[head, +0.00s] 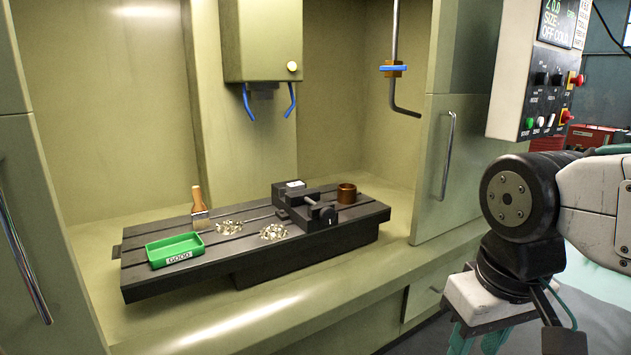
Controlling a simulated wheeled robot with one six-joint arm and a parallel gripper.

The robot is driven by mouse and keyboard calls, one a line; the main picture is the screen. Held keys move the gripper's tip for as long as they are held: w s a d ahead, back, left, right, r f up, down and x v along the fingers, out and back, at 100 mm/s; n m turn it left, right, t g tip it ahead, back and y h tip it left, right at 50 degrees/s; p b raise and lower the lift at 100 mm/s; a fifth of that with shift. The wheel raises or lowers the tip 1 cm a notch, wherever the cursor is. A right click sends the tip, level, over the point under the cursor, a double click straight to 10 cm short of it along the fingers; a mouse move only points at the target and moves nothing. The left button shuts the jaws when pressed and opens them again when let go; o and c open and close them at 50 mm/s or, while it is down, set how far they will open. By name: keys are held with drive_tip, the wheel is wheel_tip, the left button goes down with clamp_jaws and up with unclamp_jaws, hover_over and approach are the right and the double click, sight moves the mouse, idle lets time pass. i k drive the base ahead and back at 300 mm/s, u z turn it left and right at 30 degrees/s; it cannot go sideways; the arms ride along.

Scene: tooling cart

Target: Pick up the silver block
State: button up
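A small silver block (295,184) sits at the vise (304,204) on the dark slotted machine table, at its back left part. Only its bright top shows clearly; the vise hides its lower part, and I cannot tell whether the jaws grip it. My gripper (478,345) is at the bottom right, outside the machine and well apart from the block. It has teal fingers pointing down. The frame's bottom edge cuts off the fingertips, so its opening and anything between them are hidden.
The spindle head (261,45) and a bent pipe (394,70) hang above. A door (447,165) stands at right.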

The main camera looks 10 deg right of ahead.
sight(297, 185)
drive_tip(key=u, duration=0.2)
drive_tip(key=i, duration=1.05)
drive_tip(key=u, duration=0.35)
